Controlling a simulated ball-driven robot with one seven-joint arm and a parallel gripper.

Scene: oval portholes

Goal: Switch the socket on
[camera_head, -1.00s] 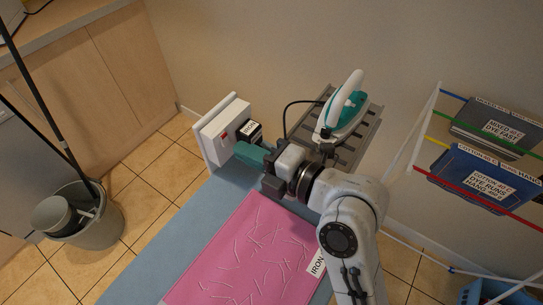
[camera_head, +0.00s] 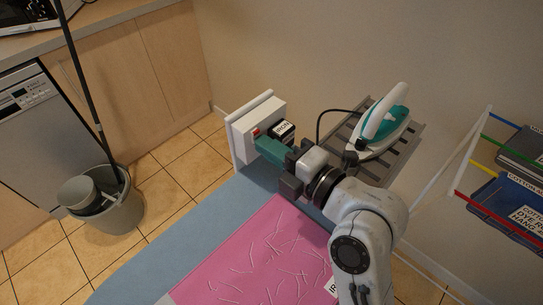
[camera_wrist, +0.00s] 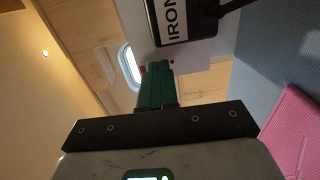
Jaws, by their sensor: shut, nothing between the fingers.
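The socket (camera_head: 262,119) is a white box on a white upright panel at the end of the blue ironing board. Its red switch (camera_head: 256,132) shows on the front face, just beyond my fingertips. A black plug labelled IRON (camera_head: 283,130) sits in the socket; it also shows large at the top of the wrist view (camera_wrist: 178,24). My gripper (camera_head: 262,143) has green fingers, shut with nothing between them. The tips are very close to the switch; I cannot tell whether they touch. In the wrist view the fingers (camera_wrist: 156,72) cover most of the switch.
The iron (camera_head: 384,130) stands on a grey slatted rest, its black cable running to the plug. A pink cloth (camera_head: 265,250) lies on the blue board (camera_head: 150,250). A bucket (camera_head: 112,205) stands left on the tiles; a drying rack (camera_head: 462,150) is at right.

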